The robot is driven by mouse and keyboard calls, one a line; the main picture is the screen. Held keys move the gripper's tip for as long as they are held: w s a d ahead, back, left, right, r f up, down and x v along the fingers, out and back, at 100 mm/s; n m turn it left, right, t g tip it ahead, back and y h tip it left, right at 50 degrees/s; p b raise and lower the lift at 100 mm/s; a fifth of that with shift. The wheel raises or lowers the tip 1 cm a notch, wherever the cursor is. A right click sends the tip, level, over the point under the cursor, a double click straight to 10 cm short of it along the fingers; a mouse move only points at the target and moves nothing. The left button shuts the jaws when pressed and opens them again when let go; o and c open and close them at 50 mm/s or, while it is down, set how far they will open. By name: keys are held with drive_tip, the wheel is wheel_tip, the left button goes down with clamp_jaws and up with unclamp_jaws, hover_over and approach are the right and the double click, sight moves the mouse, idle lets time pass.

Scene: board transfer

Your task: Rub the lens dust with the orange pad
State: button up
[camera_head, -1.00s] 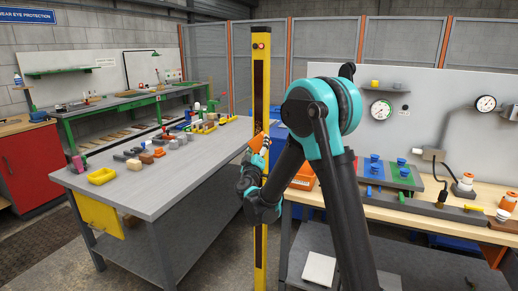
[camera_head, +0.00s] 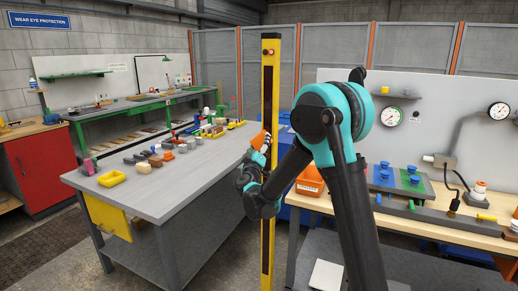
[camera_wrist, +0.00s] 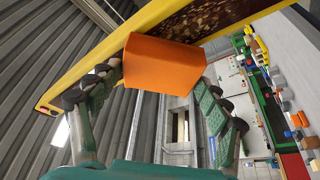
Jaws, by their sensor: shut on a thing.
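The orange pad (camera_wrist: 163,65) is a block held between the two fingers of my gripper (camera_wrist: 160,84) in the wrist view. In the head view the pad (camera_head: 259,141) shows small at the tip of my gripper (camera_head: 256,157), in front of the left edge of the tall yellow post (camera_head: 276,60). The post carries a long dark lens strip (camera_head: 268,85) with brown speckled dust, seen close up in the wrist view (camera_wrist: 220,20). The pad overlaps the post's yellow edge there. I cannot tell whether it touches the lens.
A wooden bench (camera_head: 450,220) with gauges above, an orange bin (camera_head: 310,182) and blue knobs stands at right. A red cabinet (camera_head: 40,170) is far left.

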drive_tip(key=shift+s+d+r, duration=0.25)
drive_tip(key=shift+d+r, duration=0.2)
drive_tip(key=shift+d, duration=0.2)
drive_tip(key=shift+s+d+r, duration=0.3)
drive_tip(key=shift+d+r, duration=0.15)
drive_tip(key=shift+d, duration=0.2)
drive_tip(key=shift+s+d+r, duration=0.25)
drive_tip(key=shift+d+r, duration=0.2)
drive_tip(key=shift+d, duration=0.2)
drive_tip(key=shift+w+a, duration=0.25)
drive_tip(key=shift+a, duration=0.4)
drive_tip(key=shift+w+a, duration=0.3)
drive_tip(key=shift+a, duration=0.3)
drive_tip(key=shift+w+a, duration=0.25)
drive_tip(key=shift+a, duration=0.4)
drive_tip(key=s+a, duration=0.2)
drive_tip(key=s, duration=0.3)
drive_tip(key=shift+s, duration=0.35)
drive_tip(key=s, duration=0.1)
drive_tip(key=s+a, duration=0.1)
drive_tip(key=shift+s, duration=0.4)
